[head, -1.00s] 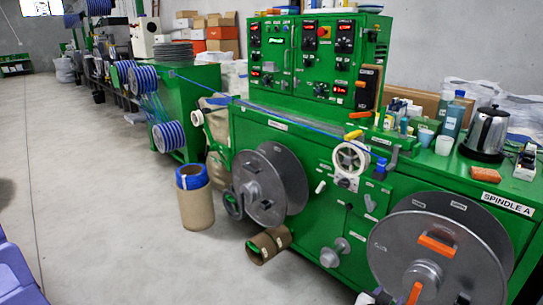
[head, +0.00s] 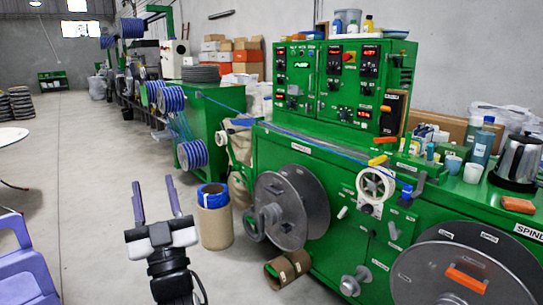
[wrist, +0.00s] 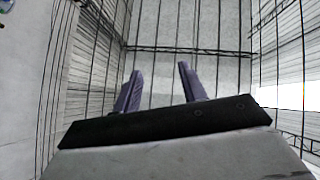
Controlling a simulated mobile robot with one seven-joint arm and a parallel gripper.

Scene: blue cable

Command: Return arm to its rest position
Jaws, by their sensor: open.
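My gripper (head: 154,195) stands upright in the lower left of the head view, above the bare floor. Its two purple fingers point up and are spread apart with nothing between them. In the wrist view my gripper (wrist: 158,88) shows the same two fingers, open and empty, with pale walls and dark lines behind them. The blue cable (head: 325,151) runs along the top of the green machine (head: 340,190), to the right of my gripper and apart from it.
A brown drum with a blue top (head: 215,220) stands just right of my gripper. Grey reels (head: 290,210) are mounted on the machine's front. A purple chair (head: 15,250) is at the left edge. The floor aisle (head: 85,140) behind my gripper is clear.

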